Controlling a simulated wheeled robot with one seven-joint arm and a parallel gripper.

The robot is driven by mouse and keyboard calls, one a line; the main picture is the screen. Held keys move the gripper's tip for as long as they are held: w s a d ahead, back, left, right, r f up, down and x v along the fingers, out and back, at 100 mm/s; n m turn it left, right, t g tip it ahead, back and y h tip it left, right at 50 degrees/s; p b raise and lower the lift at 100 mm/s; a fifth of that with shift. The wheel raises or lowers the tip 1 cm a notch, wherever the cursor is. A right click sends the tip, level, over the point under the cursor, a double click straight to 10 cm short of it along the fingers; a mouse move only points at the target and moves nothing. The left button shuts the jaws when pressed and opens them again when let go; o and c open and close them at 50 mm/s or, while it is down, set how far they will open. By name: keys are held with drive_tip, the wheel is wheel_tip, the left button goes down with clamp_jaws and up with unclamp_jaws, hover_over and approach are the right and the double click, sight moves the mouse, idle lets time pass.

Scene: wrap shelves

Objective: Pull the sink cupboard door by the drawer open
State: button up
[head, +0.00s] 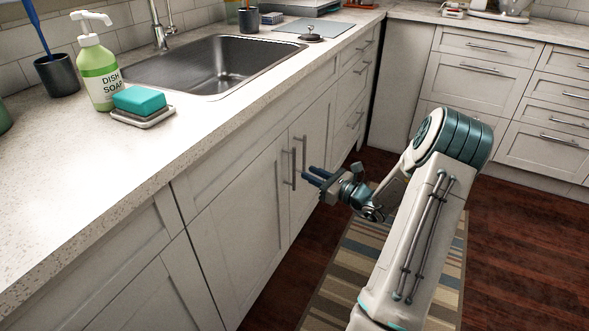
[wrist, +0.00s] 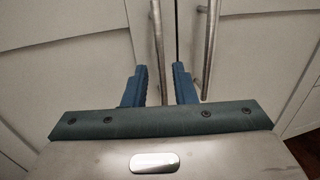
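The sink cupboard has two white doors, a near left one (head: 240,215) and a far right one (head: 318,135) beside a stack of drawers (head: 355,95). Both look shut. Upright metal bar handles stand side by side at the middle seam: the left door's handle (head: 293,168) (wrist: 158,45) and the right door's handle (head: 304,153) (wrist: 209,45). My gripper (head: 309,176) is open and empty in front of the doors, near the handles' lower ends. In the wrist view its blue fingers (wrist: 161,84) appear either side of the left handle; I cannot tell whether they reach it.
The countertop (head: 130,165) above holds a sink (head: 220,65), a soap bottle (head: 98,75) and a teal sponge (head: 139,98) on a dish. A striped rug (head: 345,265) lies on the wood floor before the cupboard. More drawers (head: 490,75) stand at the back right.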

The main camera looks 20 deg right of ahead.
drive_tip(key=b, duration=0.1)
hover_over(294, 184)
drive_tip(key=shift+w+d, duration=0.1)
drive_tip(key=shift+w, duration=0.2)
clamp_jaws()
